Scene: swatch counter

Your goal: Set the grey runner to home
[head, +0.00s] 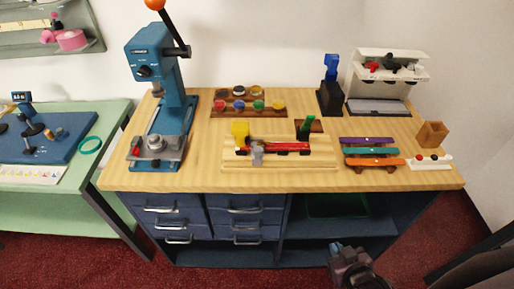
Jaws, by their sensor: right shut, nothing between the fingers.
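The grey runner (257,156) is a small upright grey piece on the light wooden board (235,166) in the middle of the counter. It stands toward the left end of the red strip (290,149), near a yellow block (240,131) at the back left. A green piece (305,129) stands behind the strip's right part. No home marking can be made out at this size. My right gripper (337,248) is low in front of the counter, apart from the board, shut and empty. My left gripper is out of view.
A blue press (172,98) with an orange-knobbed lever stands left of the board. Behind the board is a brown rack (239,103) with coloured round pieces. Purple, teal and orange bars (371,152) lie to the right. The counter's front edge lies between my gripper and the board.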

